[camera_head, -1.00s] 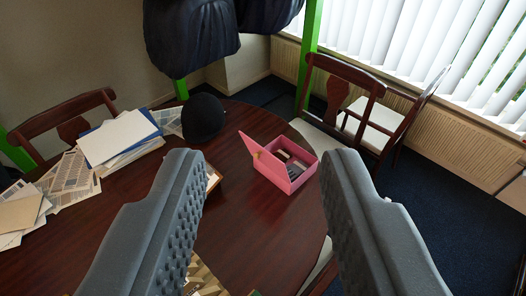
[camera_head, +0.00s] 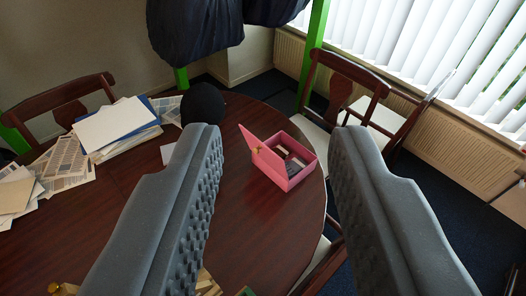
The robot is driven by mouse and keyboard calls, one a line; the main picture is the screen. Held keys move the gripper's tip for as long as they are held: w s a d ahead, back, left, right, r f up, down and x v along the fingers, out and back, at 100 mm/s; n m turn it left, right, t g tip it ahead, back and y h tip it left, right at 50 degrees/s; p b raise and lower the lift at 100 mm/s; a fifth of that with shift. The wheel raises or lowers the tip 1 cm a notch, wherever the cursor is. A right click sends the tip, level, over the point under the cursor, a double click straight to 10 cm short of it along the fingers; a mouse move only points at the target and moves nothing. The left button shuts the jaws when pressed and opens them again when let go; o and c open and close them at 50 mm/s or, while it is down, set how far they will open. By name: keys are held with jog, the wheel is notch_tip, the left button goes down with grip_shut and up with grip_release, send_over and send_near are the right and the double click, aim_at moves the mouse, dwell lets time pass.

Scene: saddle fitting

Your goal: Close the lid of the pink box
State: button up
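The pink box (camera_head: 289,176) stands on the round dark wooden table, near its right edge. Its pink lid (camera_head: 257,147) is open and stands tilted up at the box's left side, with a small brass-coloured clasp on it. Several small grey and dark items lie inside the box. My gripper (camera_head: 277,135) is open and empty, its two grey padded fingers wide apart. In the picture the box shows between the fingers, and the fingers appear nearer to the camera than it. No contact with the box shows.
A black rounded hat (camera_head: 203,104) and stacks of papers (camera_head: 117,128) lie at the back left of the table (camera_head: 110,222). Brass-coloured objects (camera_head: 62,288) lie at the front. Chairs (camera_head: 345,84) stand around the table, one close behind the box. The table's middle is clear.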

jog(key=shift+n, duration=0.9)
jog(key=w+f, duration=0.1)
jog(key=w, duration=0.1)
jog(key=w+f, duration=0.2)
jog(key=w, duration=0.1)
jog(key=w+a+f, duration=0.1)
jog(key=w, duration=0.1)
jog(key=shift+w+f+b, duration=0.15)
jog(key=shift+f+b, duration=0.1)
jog(key=shift+b, duration=0.15)
grip_shut()
jog(key=w+a+f+n+t+b, duration=0.25)
jog(key=w+f+n, duration=0.55)
jog(key=w+f, duration=1.35)
jog(key=w+a+f+n+t+b, duration=0.1)
jog(key=f+n, duration=0.2)
jog(key=f, duration=0.8)
jog(key=w+a+f+n+t+h+b, duration=0.1)
jog(key=w+f+n+b, duration=0.15)
jog(key=f, duration=0.85)
jog(key=a+f+n+t+b, duration=0.1)
jog(key=f+n, duration=0.3)
jog(key=f, duration=0.8)
jog(key=d+b+x, duration=0.1)
jog(key=d+x, duration=0.1)
jog(key=x, duration=1.1)
jog(key=shift+d+r, duration=0.15)
jog(key=shift+r, duration=0.2)
